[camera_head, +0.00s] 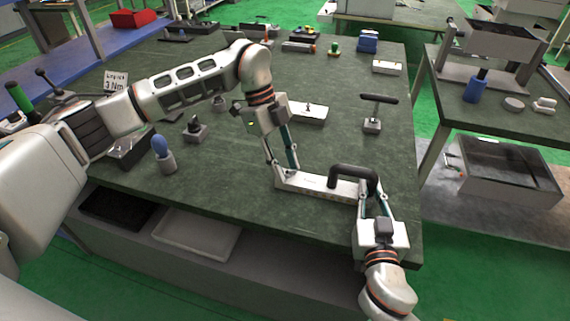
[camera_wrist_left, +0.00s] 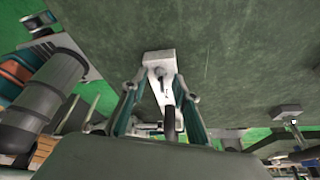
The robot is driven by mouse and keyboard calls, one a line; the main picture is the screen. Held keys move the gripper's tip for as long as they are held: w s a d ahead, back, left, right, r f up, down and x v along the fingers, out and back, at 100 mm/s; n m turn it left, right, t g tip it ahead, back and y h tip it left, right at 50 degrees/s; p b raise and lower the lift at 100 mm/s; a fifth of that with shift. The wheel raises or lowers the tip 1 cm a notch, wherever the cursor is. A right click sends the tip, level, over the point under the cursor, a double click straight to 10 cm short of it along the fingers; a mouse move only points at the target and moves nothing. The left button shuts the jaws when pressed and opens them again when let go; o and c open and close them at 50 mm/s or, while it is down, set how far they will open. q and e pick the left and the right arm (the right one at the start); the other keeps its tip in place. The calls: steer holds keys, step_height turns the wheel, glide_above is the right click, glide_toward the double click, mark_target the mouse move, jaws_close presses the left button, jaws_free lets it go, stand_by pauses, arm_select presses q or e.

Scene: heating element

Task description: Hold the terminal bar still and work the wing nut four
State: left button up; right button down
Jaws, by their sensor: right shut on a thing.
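A long pale metal bar (camera_head: 312,184), likely the terminal bar, lies near the front right edge of the dark green bench. A black arched handle (camera_head: 352,171) rises from its right part. My left gripper (camera_head: 281,168) points down at the bar's left end. In the left wrist view, its fingers (camera_wrist_left: 158,105) stand apart with the pale bar (camera_wrist_left: 160,62) between and beyond them. My right gripper (camera_head: 372,192) reaches in from the front edge, shut on the black handle's right side. The wing nut cannot be made out clearly.
A T-handled tool (camera_head: 379,99) stands behind to the right, and a pale block (camera_head: 308,112) lies behind my left gripper. A blue-topped holder (camera_head: 165,155) and a small dark fixture (camera_head: 195,130) stand to the left. The bench between is bare.

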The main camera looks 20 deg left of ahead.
arm_select(q)
jaws_close()
